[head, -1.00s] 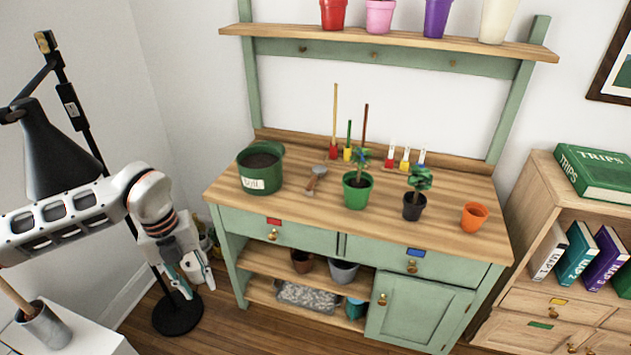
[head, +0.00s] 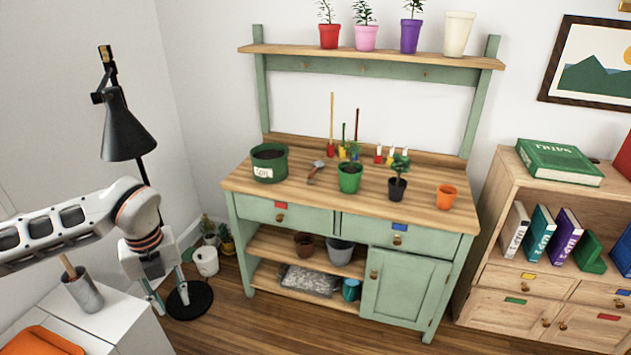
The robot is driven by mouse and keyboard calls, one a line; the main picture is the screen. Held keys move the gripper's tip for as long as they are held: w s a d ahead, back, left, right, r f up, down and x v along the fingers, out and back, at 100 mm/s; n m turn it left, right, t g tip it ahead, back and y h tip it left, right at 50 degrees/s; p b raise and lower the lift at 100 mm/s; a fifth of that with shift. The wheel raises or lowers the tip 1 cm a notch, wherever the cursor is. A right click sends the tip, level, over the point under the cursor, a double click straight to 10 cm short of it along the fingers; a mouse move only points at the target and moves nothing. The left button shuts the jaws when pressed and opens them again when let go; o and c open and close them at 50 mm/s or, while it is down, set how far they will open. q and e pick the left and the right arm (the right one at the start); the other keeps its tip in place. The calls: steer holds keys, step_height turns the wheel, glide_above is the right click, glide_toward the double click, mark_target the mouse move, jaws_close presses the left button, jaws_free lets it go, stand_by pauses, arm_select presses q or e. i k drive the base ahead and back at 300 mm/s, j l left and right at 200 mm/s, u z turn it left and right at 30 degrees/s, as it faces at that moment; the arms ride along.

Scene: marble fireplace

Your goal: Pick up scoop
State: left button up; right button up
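A small scoop (head: 316,168) with a brown handle and a greyish head lies on the wooden top of the green potting bench (head: 285,188). It is between the green soil pot (head: 268,165) and a green pot with a plant (head: 350,177), apart from both. My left gripper (head: 169,300) hangs at the lower left, fingers down and spread, with nothing between them. It is well to the left of the bench, away from the scoop. My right gripper is out of view.
A black floor lamp (head: 126,130) stands behind my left arm. A white cabinet (head: 110,312) with a grey cup (head: 86,290) is at the lower left. A black pot (head: 397,188) and an orange pot (head: 446,197) stand on the bench's right side. The bench's front strip is clear.

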mark_target(317, 164)
steer(key=k+z, duration=0.25)
steer(key=z, duration=0.2)
steer(key=k+l+z, duration=0.1)
steer(key=z, duration=0.4)
steer(key=i+j+z, duration=0.1)
steer(key=j+z, duration=0.2)
steer(key=i+j+z, duration=0.1)
steer(key=z, duration=0.25)
steer(key=i+j, duration=0.15)
steer(key=j, duration=0.25)
steer(key=i+j, duration=0.15)
steer(key=j, duration=0.25)
steer(key=i+j, duration=0.1)
steer(key=j, duration=0.35)
steer(key=i+j, duration=0.15)
steer(key=j, duration=0.25)
steer(key=i+j, duration=0.15)
steer(key=j, duration=0.25)
steer(key=i+j, duration=0.15)
steer(key=j, duration=0.25)
steer(key=i+j, duration=0.15)
steer(key=j, duration=0.25)
